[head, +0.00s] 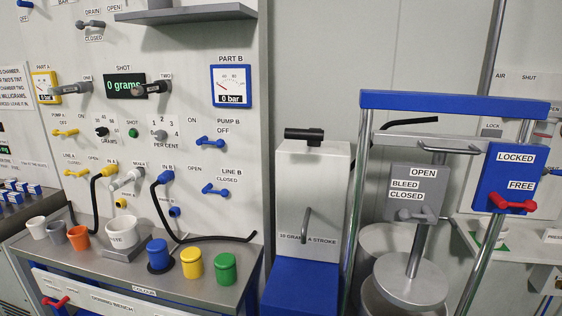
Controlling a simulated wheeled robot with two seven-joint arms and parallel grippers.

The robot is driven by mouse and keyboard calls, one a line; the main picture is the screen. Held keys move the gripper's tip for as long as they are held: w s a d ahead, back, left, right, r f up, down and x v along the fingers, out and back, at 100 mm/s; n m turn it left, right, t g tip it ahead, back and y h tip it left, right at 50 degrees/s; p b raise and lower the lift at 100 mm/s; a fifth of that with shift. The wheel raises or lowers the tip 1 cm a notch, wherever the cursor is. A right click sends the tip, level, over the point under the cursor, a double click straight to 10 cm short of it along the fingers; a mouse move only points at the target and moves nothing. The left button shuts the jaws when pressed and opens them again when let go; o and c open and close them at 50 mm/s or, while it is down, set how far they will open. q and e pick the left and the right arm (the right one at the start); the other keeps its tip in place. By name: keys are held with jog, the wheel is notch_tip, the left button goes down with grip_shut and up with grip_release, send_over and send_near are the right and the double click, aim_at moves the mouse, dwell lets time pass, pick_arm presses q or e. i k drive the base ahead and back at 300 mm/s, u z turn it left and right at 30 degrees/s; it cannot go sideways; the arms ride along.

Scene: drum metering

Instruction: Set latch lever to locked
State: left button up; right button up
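The latch lever (513,204) is a red handle on the blue plate (496,172) at the right of the head view. The plate has a white LOCKED label near its top and a white FREE label lower down. The lever lies nearly level, pointing right, just below the FREE label and well below LOCKED. Nothing touches it. Neither of my grippers shows in this view.
The blue plate is on a frame with a blue top bar (450,104) and steel posts. A grey BLEED panel (415,193) with a grey lever is left of it. A white pump cabinet (312,195) stands further left. A bench (195,277) with several cups is at lower left.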

aim_at(529, 205)
jog(key=z, duration=1.3)
jog(key=k, duration=0.4)
jog(key=z, duration=0.9)
jog(key=i, duration=0.8)
jog(key=u, duration=0.6)
jog(key=i, duration=0.55)
jog(key=u, duration=0.55)
